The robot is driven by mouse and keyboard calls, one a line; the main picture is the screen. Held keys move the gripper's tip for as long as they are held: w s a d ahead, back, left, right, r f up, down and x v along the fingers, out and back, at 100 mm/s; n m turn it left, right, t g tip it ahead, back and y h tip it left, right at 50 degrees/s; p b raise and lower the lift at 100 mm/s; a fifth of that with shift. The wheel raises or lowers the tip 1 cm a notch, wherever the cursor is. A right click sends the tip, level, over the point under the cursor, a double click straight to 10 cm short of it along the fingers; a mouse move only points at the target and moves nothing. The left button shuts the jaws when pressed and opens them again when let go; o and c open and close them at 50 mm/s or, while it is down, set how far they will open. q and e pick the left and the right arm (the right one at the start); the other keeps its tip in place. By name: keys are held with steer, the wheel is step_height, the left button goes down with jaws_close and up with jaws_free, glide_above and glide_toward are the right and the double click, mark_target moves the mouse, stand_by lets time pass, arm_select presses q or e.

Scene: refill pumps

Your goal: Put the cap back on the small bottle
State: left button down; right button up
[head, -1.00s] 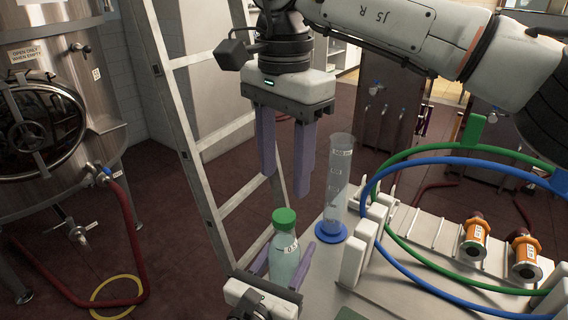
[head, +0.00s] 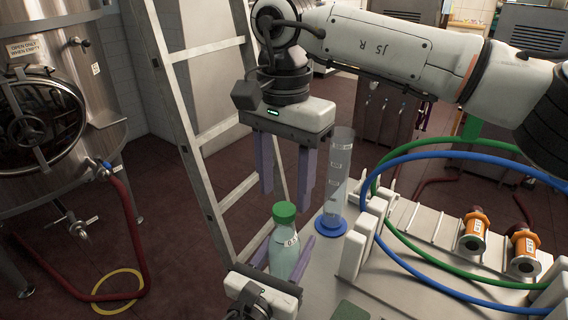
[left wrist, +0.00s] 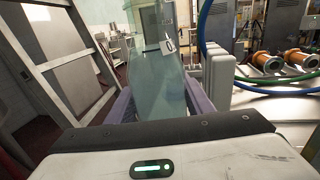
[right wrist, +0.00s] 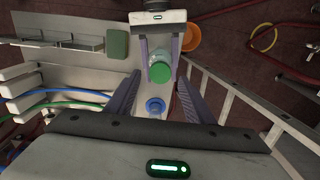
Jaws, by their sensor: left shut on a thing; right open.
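The small bottle (head: 284,257) is clear with a pale liquid and a white label, and leans slightly. A green cap (head: 284,211) sits on its top; I cannot tell how tightly. My left gripper (head: 285,250) is shut around the bottle's body, which also shows between its fingers in the left wrist view (left wrist: 156,75). My right gripper (head: 285,190) is open and empty, pointing down above the cap, apart from it. In the right wrist view the cap (right wrist: 160,73) shows beyond the right fingertips, roughly between them.
A tall clear measuring cylinder (head: 338,175) with a blue base (head: 331,225) stands close right of the bottle. White bench racks, blue and green hoses and orange fittings (head: 473,235) lie further right. A ladder (head: 205,140) stands behind.

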mark_target(284, 208)
steer(key=shift+f, duration=1.6)
steer(key=c, duration=1.1)
steer(key=shift+c, duration=0.2)
